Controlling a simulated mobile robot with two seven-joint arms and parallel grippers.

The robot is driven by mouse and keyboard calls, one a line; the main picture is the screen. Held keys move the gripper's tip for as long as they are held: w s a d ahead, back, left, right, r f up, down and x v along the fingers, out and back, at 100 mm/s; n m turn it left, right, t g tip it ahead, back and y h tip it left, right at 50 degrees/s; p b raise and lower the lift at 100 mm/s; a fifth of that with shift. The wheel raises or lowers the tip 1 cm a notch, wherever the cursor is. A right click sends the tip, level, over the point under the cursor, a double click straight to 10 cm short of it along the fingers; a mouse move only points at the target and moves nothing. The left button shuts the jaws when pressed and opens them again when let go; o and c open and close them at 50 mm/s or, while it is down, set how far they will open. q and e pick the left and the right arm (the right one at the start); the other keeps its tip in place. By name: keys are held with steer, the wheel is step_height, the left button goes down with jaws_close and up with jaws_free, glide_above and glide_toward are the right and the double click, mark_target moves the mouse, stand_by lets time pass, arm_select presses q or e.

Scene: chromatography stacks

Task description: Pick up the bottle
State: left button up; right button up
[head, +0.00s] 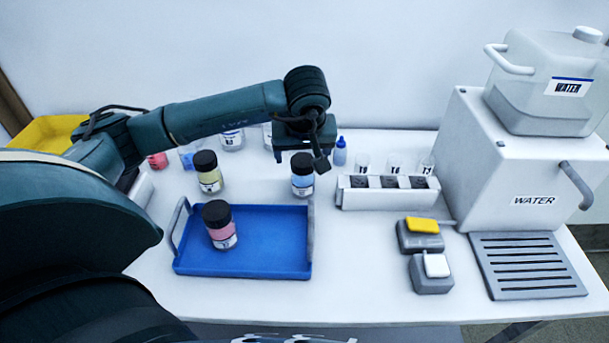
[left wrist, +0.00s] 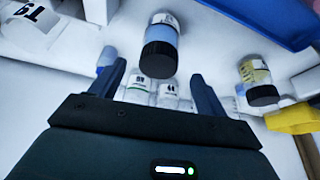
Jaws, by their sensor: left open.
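A bottle with a black cap and blue contents (head: 302,183) stands upright on the table behind the blue tray. It also shows in the left wrist view (left wrist: 164,33), beyond and between the fingertips. My left gripper (head: 305,157) is above and beside its cap, with its fingers partly hidden in the head view. In the left wrist view my left gripper (left wrist: 158,72) is open, its two fingers apart with nothing between them. A yellow bottle (head: 209,181) stands left of it, and a pink bottle (head: 221,233) stands on the tray.
The blue tray (head: 270,262) has raised handles at its sides. A white vial rack (head: 388,200) stands to the right, with a small blue dropper bottle (head: 340,155) nearby. Two small devices (head: 420,242) and the white water machine (head: 510,170) are farther right. Several jars stand behind.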

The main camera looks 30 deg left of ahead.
mark_target(303, 176)
arm_select(q)
steer(key=shift+x, duration=3.55)
steer(key=shift+s+d+f, duration=0.1)
steer(key=shift+d, duration=0.1)
steer(key=shift+c, duration=0.3)
steer(key=c, duration=1.1)
